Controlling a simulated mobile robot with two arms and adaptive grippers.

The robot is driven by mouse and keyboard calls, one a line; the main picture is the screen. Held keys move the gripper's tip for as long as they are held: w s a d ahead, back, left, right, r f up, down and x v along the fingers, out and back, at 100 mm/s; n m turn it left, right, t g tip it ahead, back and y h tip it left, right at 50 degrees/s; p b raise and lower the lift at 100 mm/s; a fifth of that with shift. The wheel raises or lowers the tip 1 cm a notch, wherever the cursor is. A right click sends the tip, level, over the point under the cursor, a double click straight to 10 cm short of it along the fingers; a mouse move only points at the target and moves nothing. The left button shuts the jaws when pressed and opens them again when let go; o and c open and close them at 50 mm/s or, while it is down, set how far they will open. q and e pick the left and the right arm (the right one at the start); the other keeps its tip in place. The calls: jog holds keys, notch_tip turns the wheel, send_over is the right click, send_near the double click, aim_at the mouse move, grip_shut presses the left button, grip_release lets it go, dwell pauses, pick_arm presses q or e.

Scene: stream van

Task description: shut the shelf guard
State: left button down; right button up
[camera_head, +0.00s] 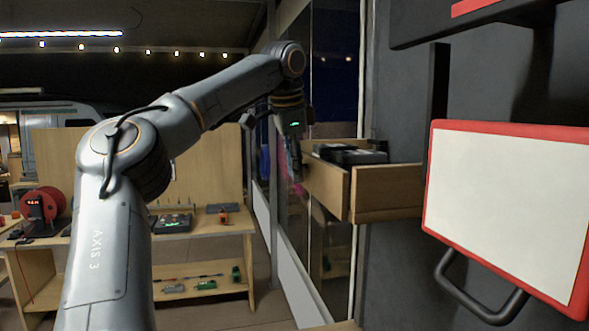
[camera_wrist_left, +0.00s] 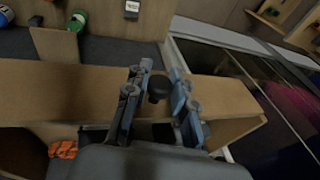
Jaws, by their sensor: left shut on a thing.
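The shelf guard appears as a wooden panel (camera_head: 325,184) at the end of a wooden shelf beside the dark wall, in the middle of the head view. In the left wrist view the wooden panel (camera_wrist_left: 60,92) runs across the picture, with a round black knob (camera_wrist_left: 159,87) on it. My left gripper (camera_wrist_left: 160,76) has its two fingers on either side of this knob and is shut on it. In the head view my left gripper (camera_head: 296,168) hangs at the left end of the panel, partly covering it. My right gripper is out of view.
A black device (camera_head: 350,154) lies on the shelf behind the panel. A red-framed white board (camera_head: 508,210) with a black handle stands close on the right. A glass pane (camera_head: 325,265) is below the panel. A wooden workbench (camera_head: 205,228) with tools is at the left.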

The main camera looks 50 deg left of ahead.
pick_arm(q)
jog(key=shift+f, duration=0.1)
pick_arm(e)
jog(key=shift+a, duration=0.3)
pick_arm(q)
jog(key=c, duration=1.1)
grip_release()
jog(key=shift+w, duration=0.1)
jog(key=v, duration=1.2)
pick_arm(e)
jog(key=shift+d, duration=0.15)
